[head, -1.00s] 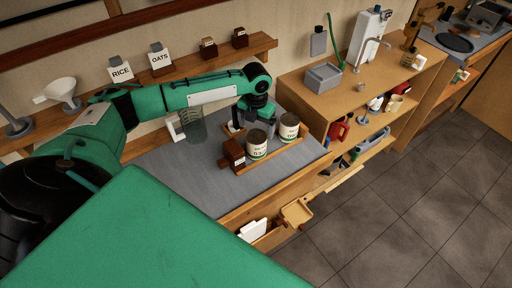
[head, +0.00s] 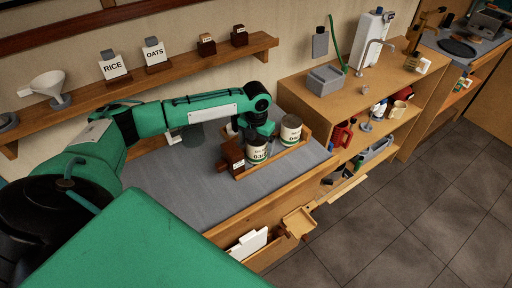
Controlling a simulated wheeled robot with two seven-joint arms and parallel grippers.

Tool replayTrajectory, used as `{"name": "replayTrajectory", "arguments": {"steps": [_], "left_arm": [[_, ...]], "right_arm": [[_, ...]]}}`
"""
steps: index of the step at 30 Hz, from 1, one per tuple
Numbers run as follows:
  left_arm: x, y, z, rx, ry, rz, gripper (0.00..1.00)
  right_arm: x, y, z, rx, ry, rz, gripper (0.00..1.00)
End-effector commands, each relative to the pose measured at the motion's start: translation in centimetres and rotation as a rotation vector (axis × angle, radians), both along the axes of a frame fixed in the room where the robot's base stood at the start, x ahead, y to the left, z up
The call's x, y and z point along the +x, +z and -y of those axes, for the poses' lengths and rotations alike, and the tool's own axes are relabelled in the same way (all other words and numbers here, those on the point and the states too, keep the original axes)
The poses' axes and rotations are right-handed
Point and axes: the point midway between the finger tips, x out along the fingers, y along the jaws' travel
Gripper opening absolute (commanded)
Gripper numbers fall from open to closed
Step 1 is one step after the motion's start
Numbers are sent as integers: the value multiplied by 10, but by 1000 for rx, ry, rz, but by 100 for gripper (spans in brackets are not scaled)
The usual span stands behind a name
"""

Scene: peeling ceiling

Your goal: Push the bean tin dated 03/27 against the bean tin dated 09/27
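The bean tin whose label starts with 03 (head: 257,155) stands upright in a low wooden tray (head: 277,159) on the grey counter. The other bean tin (head: 290,133) stands upright to its right in the same tray, with a small gap between them; its date is too small to read fully. My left gripper (head: 262,132) points down at the back of the 03 tin and overlaps its top rim in the head view. Its fingertips are hidden or too dark to tell whether they are open or touch the tin. My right gripper is not in view.
A dark brown box (head: 233,152) stands at the tray's left end. A clear container (head: 193,137) is partly behind my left arm. The counter (head: 190,180) in front is bare. A wooden shelf (head: 190,63) with jars runs behind.

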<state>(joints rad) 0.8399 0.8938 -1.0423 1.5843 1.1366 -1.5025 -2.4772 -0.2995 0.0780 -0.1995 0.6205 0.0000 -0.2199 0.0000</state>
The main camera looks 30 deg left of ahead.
Motion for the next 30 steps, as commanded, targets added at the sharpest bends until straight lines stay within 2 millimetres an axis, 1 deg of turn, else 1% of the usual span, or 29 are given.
{"name": "replayTrajectory", "arguments": {"steps": [1, 5, 6, 7, 13, 30], "left_arm": [[0, 0, 0, 0, 0, 0, 76], [0, 0, 0, 0, 0, 0, 51], [0, 0, 0, 0, 0, 0, 43], [0, 0, 0, 0, 0, 0, 39], [6, 1, 2, -1, 0, 2, 39], [43, 0, 18, -1, 0, 2, 39]], "right_arm": [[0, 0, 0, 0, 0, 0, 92], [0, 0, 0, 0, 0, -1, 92], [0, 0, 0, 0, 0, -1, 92], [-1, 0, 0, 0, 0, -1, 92], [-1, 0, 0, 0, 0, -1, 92], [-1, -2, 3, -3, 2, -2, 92]]}}
